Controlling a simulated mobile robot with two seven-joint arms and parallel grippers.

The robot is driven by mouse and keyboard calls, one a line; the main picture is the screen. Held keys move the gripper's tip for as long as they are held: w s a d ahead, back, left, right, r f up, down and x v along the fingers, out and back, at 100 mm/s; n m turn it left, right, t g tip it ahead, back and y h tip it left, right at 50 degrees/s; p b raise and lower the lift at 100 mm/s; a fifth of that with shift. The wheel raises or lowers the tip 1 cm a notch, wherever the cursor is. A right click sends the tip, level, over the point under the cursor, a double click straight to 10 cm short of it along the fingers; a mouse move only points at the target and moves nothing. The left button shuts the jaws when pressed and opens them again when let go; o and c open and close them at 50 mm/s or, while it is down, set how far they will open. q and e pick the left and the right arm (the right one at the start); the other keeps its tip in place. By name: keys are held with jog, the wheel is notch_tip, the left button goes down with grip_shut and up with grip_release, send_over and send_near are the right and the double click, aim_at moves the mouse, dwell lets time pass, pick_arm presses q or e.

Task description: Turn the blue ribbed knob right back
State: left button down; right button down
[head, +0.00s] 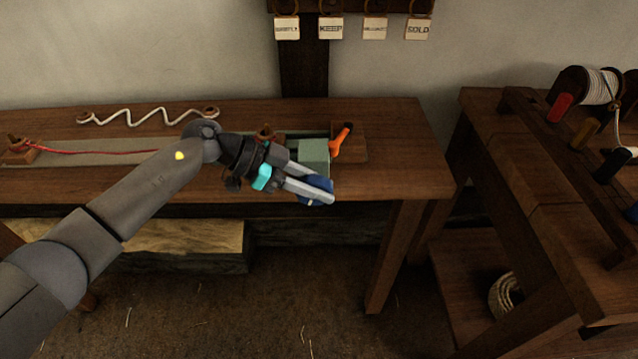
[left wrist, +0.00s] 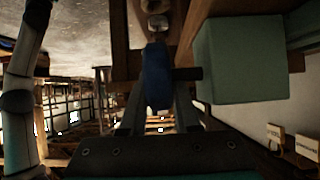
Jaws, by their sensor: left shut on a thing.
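The blue knob (head: 318,187) sits on the front of a green box (head: 314,152) at the right end of the bench. It also shows in the left wrist view (left wrist: 157,78), beside the green box (left wrist: 241,60). My left gripper (head: 312,192) is shut on the knob, with a finger on each side of it. The fingers hide part of the knob, and its ribs are too small to make out. An orange lever (head: 341,138) stands up at the right of the box. My right gripper is in neither view.
The wooden bench (head: 400,150) carries a red cord (head: 90,152) and a white zigzag cord (head: 150,116). A second wooden stand (head: 520,180) with spools (head: 596,84) is at the right. Labelled tags (head: 331,28) hang on the wall behind.

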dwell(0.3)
pick_arm(q)
jog(key=c, duration=0.6)
grip_release()
jog(key=shift+c, duration=0.2)
jog(key=shift+a, duration=0.15)
jog(key=p+v, duration=0.2)
jog(key=v, duration=0.4)
jog(key=shift+r, duration=0.15)
jog(key=p, duration=0.2)
send_near(302, 180)
jog(key=shift+v, duration=0.9)
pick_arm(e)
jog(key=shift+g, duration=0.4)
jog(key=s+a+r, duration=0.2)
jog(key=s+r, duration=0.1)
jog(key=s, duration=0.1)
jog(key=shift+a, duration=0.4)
pick_arm(q)
jog(key=shift+s, duration=0.1)
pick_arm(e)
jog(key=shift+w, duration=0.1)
